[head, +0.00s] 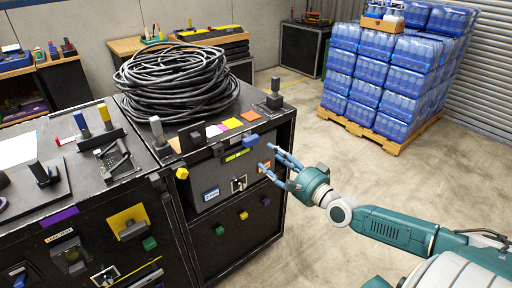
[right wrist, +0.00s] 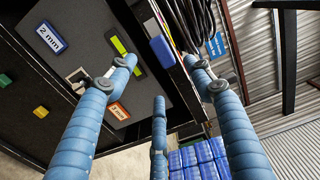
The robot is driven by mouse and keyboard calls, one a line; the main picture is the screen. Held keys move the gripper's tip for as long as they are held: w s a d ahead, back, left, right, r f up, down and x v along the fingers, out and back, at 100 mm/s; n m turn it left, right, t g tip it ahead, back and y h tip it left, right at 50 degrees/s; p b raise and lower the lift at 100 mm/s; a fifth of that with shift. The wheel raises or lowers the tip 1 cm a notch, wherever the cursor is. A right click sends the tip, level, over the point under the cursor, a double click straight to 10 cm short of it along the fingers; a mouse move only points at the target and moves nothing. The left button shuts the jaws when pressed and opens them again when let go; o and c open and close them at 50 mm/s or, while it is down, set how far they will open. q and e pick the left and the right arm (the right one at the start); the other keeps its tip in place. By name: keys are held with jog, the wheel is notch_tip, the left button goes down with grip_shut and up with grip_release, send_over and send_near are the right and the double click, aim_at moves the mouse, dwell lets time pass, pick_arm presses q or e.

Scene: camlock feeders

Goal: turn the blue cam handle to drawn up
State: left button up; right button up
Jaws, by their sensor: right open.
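The blue cam handle (head: 250,141) sits at the upper right of the dark feeder panel (head: 222,172), near the cabinet's top edge. In the right wrist view the same blue handle (right wrist: 161,50) shows between the finger tips, beyond them. My right gripper (head: 272,161) is open and empty, with its fingers spread just right of the panel. In the right wrist view its fingers (right wrist: 155,76) stand apart, and I see no contact with the handle. My left gripper is not in view.
A coil of black cable (head: 178,80) lies on the cabinet top, near a grey upright lever (head: 274,94). A yellow knob (head: 182,173) is on the panel's left. Blue bottle packs (head: 385,75) stand on a pallet behind. The floor right of the cabinet is clear.

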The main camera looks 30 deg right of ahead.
aim_at(253, 145)
jog(key=w, duration=0.9)
jog(key=shift+w+a+b, duration=0.1)
jog(key=shift+a+b, duration=0.25)
jog(key=shift+a, duration=0.05)
jog(key=shift+c, duration=0.3)
jog(key=c, duration=1.1)
